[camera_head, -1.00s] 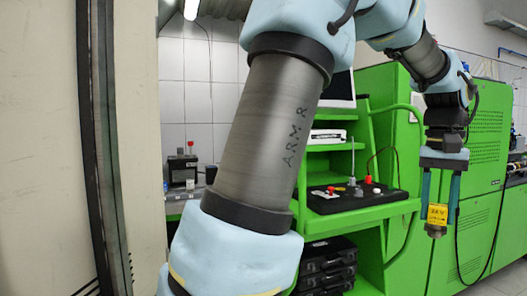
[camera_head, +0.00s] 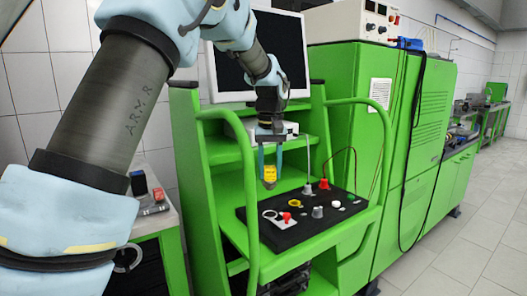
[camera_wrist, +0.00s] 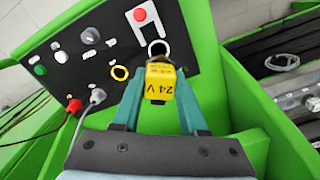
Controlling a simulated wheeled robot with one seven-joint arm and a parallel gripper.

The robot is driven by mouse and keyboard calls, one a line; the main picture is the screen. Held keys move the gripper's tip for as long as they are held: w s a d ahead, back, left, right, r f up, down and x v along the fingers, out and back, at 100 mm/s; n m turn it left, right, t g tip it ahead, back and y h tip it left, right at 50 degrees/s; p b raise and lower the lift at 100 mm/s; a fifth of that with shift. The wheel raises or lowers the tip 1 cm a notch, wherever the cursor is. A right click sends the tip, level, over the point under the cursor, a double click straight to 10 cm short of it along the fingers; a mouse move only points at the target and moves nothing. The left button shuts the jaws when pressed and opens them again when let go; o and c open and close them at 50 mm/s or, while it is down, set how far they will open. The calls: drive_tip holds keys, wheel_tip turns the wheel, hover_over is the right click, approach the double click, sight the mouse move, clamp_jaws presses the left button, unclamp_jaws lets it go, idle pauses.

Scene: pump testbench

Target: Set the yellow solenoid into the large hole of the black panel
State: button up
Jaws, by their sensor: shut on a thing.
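My gripper (camera_head: 269,168) is shut on the yellow solenoid (camera_head: 269,175) and holds it in the air above the black panel (camera_head: 330,222). In the wrist view the solenoid (camera_wrist: 160,82), marked 24 V, sits between the teal fingers of my gripper (camera_wrist: 160,76). A white-ringed hole (camera_wrist: 158,47), seemingly the large one, lies just beyond the solenoid in that view. In the head view this hole (camera_head: 270,214) is at the panel's left side, below the solenoid. The solenoid's lower end is apart from the panel. A smaller yellow ring (camera_wrist: 119,72) is nearby.
A white plate with a red button (camera_head: 286,217) is beside the white-ringed hole. A red plug (camera_head: 324,184) and a grey plug (camera_head: 308,188) with cables stand at the panel's back. Green rails (camera_head: 240,170) flank the bench, and a monitor (camera_head: 255,60) stands behind.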

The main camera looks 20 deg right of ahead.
sight(270, 189)
drive_tip(key=shift+w+d+f, duration=0.1)
drive_tip(key=shift+w+f, duration=0.05)
drive_tip(key=shift+f, duration=0.1)
wheel_tip(270, 189, down, 6)
drive_tip(key=b, duration=0.5)
drive_tip(key=shift+r, duration=0.15)
drive_tip(key=shift+f+b, duration=0.4)
drive_tip(key=shift+f, duration=0.4)
drive_tip(key=shift+p, duration=0.5)
idle(0.3)
drive_tip(key=shift+f+b, duration=0.55)
drive_tip(key=shift+f, duration=0.55)
idle(0.6)
drive_tip(key=o, duration=1.6)
drive_tip(key=shift+c, duration=0.2)
